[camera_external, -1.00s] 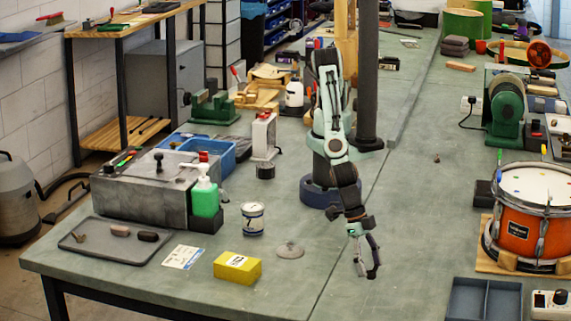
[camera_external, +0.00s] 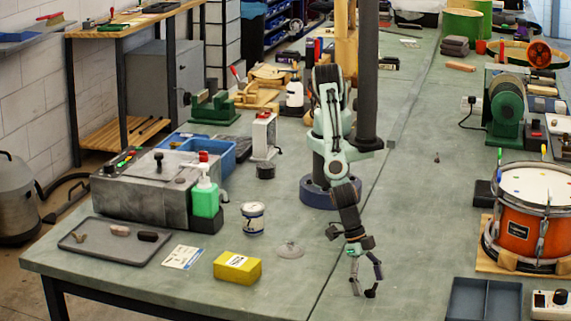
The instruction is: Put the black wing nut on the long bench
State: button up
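The long bench (camera_external: 330,262) is the grey-green surface under my arm. I cannot identify the black wing nut for certain. A small dark item (camera_external: 436,158) lies alone on the bench, right of my arm, too small to name. A small brownish piece (camera_external: 79,237) lies on the left of the grey tray (camera_external: 100,252), beside a pale oblong piece (camera_external: 120,230) and a black oblong piece (camera_external: 148,236). My gripper (camera_external: 364,292) points down low over the front of the bench. Its fingers are apart, with nothing clearly seen between them.
A yellow box (camera_external: 237,267), a grey disc-like piece (camera_external: 290,250) and a white tin (camera_external: 252,218) stand left of my gripper. An orange drum (camera_external: 525,215) and a dark compartment tray (camera_external: 483,299) are at the right. The bench between gripper and drum is mostly clear.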

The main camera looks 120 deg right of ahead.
jog(key=shift+r, duration=0.15)
jog(key=v, duration=1.2)
jog(key=w+d+r+m+t+h, duration=0.1)
jog(key=w+d+r+m, duration=0.2)
jog(key=d, duration=0.4)
jog(key=w+d+r+m, duration=0.1)
jog(key=d+r+m, duration=0.25)
jog(key=d, duration=0.45)
jog(key=w+d+r+m+t+h, duration=0.1)
jog(key=w+d+r+m, duration=0.2)
jog(key=d, duration=0.4)
jog(key=s+d+r+m, duration=0.1)
jog(key=s+d+m, duration=0.5)
jog(key=d, duration=0.3)
jog(key=s+d+r+m+h, duration=0.1)
jog(key=s+d+r+m, duration=0.1)
jog(key=s+d+m, duration=0.3)
jog(key=s+d, duration=0.4)
jog(key=d, duration=0.1)
jog(key=shift+m, duration=0.35)
